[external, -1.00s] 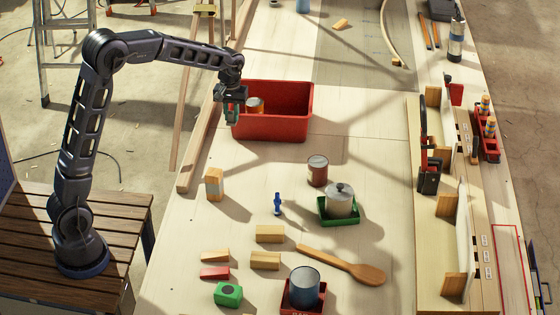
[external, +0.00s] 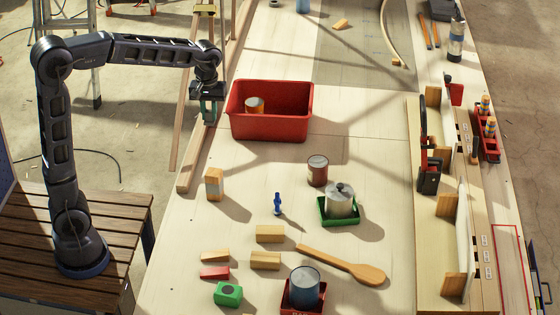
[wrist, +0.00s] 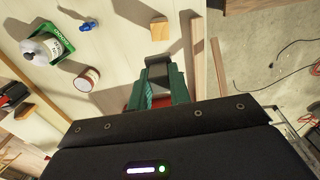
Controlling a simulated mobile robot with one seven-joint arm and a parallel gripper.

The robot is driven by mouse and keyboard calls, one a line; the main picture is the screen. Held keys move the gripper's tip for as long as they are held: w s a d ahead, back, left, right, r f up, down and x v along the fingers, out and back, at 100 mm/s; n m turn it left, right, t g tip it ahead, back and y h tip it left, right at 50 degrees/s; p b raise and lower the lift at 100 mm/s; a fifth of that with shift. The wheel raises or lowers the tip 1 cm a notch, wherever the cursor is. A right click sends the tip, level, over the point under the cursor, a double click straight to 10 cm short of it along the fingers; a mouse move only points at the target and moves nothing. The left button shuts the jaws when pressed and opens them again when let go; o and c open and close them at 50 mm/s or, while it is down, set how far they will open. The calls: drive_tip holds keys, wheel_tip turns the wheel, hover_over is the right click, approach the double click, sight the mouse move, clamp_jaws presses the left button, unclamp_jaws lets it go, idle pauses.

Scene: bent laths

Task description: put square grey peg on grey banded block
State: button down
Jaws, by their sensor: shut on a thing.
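My gripper (external: 210,106) hangs pointing down just left of the red bin, above the table's left edge. In the wrist view its green fingers (wrist: 161,90) are shut on a dark grey square peg (wrist: 158,70), which sticks out beyond the fingertips. The fingers hide part of the peg. The grey banded block (external: 214,185) stands upright on the table, nearer the front than my gripper and apart from it. It is pale wood with a grey band. In the wrist view the block (wrist: 160,29) is beyond the peg.
The red bin (external: 271,128) holds an orange can (external: 254,105). A long wooden rail (external: 186,178) runs along the left edge.

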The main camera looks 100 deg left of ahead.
wheel_tip(320, 180, down, 20)
drive_tip(key=shift+r, duration=0.25)
idle(0.4)
drive_tip(key=shift+f, duration=0.15)
drive_tip(key=c, duration=1.3)
unclamp_jaws()
